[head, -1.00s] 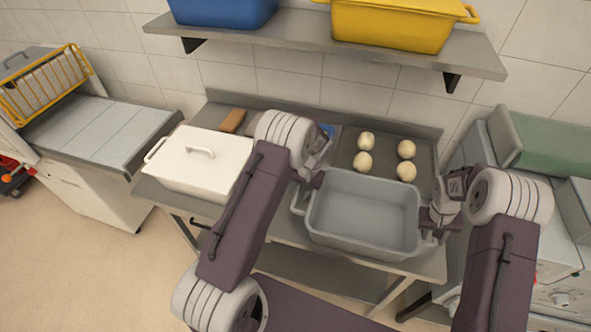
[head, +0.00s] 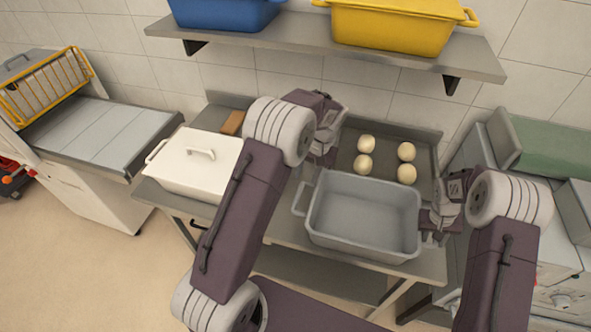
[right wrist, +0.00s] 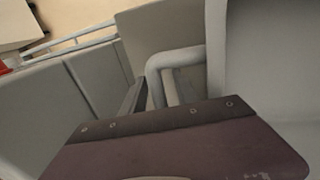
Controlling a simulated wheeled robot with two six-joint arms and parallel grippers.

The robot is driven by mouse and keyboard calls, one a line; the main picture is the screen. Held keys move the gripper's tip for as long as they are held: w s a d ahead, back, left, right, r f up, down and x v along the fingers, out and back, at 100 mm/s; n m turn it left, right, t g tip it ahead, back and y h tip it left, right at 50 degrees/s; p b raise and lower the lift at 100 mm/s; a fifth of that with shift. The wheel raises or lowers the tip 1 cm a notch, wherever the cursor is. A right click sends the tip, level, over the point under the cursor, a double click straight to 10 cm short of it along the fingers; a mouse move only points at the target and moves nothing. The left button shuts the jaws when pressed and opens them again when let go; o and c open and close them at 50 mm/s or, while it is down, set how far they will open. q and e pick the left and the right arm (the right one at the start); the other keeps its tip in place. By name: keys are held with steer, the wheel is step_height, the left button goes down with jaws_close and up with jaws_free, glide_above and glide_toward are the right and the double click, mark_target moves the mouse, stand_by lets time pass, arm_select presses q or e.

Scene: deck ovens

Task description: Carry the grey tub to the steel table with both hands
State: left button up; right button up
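The grey tub (head: 364,215) is empty and upright at the front of the steel table (head: 432,264). Its left handle (head: 300,199) is bare. My left gripper (head: 322,152) is behind and above that handle, apart from it; its finger gap does not show clearly. My right gripper (head: 430,222) is at the tub's right side. In the right wrist view, the tub's light grey handle (right wrist: 157,75) rises beside a dark finger of my right gripper (right wrist: 150,95). Whether the fingers are closed on it is hidden by the gripper body.
A white lidded container (head: 195,163) stands left of the tub. A dark tray (head: 385,149) with several pale dough balls lies behind it. A shelf (head: 300,40) above holds a blue tub (head: 225,12) and a yellow tub (head: 395,25).

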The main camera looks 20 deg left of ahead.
steer(key=v, duration=1.2)
